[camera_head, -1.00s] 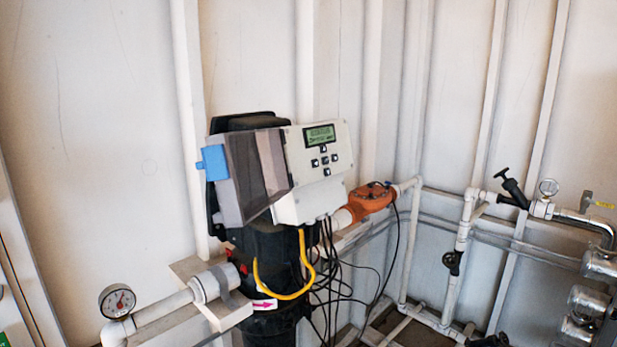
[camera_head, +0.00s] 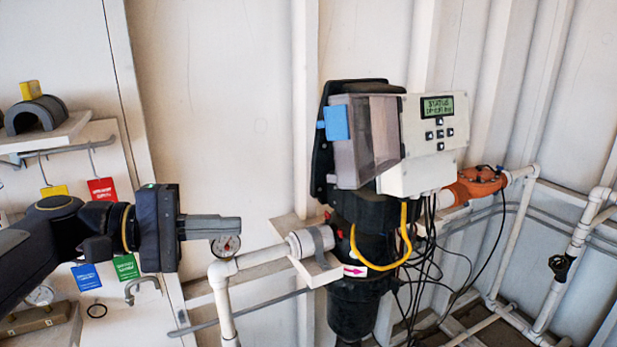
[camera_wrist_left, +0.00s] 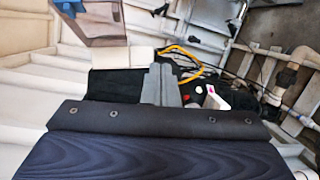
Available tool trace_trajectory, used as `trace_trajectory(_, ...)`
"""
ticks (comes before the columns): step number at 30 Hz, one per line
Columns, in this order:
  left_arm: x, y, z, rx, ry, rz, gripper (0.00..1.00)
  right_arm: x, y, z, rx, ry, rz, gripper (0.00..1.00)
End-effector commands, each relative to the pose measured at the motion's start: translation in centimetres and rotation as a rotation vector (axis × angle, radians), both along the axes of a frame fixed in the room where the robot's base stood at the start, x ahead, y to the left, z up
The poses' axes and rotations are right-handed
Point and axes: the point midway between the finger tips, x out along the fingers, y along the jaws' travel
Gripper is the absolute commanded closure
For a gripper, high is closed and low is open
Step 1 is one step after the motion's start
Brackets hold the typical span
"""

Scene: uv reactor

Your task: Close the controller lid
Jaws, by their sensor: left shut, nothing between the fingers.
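The controller (camera_head: 412,178) is a cream box with a green display and dark buttons, mounted on a black housing. Its smoky see-through lid (camera_head: 378,135) stands open, swung out to the left of the display face. A blue tab (camera_head: 336,123) sits on the lid's outer left edge. My left gripper (camera_head: 238,228) is shut and empty, lower left of the lid and apart from it, pointing right. In the left wrist view its shut fingers (camera_wrist_left: 160,68) point toward the black housing, and the lid (camera_wrist_left: 100,22) shows at upper left. My right gripper is out of view.
A white pipe (camera_head: 255,258) with a gauge runs below and beyond my left gripper to the housing. A yellow cable (camera_head: 400,250) and black cables hang below the controller. A board with coloured tags (camera_head: 102,191) is at left. The wall space left of the lid is clear.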

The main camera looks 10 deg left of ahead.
Motion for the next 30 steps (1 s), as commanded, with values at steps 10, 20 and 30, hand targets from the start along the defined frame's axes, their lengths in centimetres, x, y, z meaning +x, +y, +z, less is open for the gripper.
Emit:
trace_trajectory(10,2.9,0.3,4.9,-0.174,-0.043,-0.026,1.00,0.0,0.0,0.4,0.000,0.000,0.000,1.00)
trace_trajectory(20,5.5,-6.0,5.4,-0.171,-0.042,-0.026,1.00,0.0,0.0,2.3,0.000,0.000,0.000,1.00)
trace_trajectory(30,5.1,-10.6,6.1,-0.170,-0.044,-0.022,1.00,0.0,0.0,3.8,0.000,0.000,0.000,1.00)
